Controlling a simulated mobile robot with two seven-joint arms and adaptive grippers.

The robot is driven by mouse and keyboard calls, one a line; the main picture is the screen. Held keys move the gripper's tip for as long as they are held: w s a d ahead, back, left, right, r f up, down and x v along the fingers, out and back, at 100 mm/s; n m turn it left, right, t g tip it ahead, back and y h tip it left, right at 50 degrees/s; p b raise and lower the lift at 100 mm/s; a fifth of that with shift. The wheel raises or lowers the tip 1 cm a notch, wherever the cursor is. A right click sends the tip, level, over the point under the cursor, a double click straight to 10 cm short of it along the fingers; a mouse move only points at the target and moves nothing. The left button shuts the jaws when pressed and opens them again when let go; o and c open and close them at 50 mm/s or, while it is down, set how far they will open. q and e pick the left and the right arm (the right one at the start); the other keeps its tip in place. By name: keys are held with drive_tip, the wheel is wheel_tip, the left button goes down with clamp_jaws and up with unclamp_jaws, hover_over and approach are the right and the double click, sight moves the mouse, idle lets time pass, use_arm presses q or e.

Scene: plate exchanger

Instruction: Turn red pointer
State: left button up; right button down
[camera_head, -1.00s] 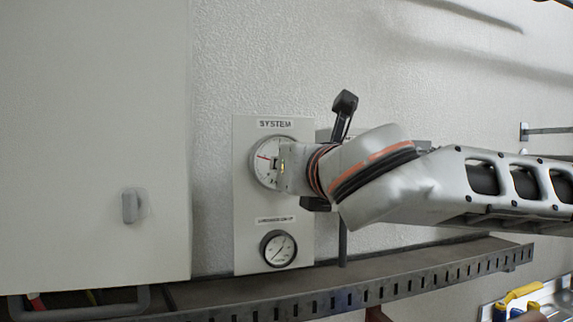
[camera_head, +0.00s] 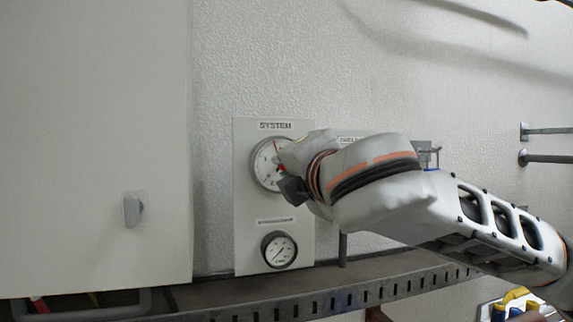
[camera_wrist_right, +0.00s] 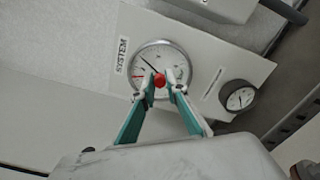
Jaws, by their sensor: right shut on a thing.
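The round white SYSTEM gauge (camera_head: 265,170) is on a grey wall panel, its right part hidden behind my right gripper in the head view. It shows in full face in the right wrist view (camera_wrist_right: 150,56). The thin red pointer (camera_wrist_right: 138,77) lies toward the SYSTEM label, so it points up on the dial. A black needle (camera_wrist_right: 148,61) sits beside it. My right gripper (camera_wrist_right: 160,82) is shut on the red knob (camera_wrist_right: 160,79) of the pointer at the dial centre, one fingertip on each side. My left gripper is not in view.
A smaller gauge (camera_head: 279,250) is lower on the panel (camera_head: 245,220). A large grey cabinet (camera_head: 95,130) with a handle stands at left. A slotted metal rail (camera_head: 300,302) runs below.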

drive_tip(key=m+p, duration=0.2)
drive_tip(key=m, duration=0.6)
drive_tip(key=shift+m, duration=0.4)
drive_tip(key=shift+p, duration=0.3)
drive_tip(key=c, duration=2)
unclamp_jaws()
drive_tip(key=shift+s, duration=0.1)
drive_tip(key=v, duration=1.1)
drive_tip(key=shift+s+d, duration=0.2)
drive_tip(key=shift+s, duration=0.15)
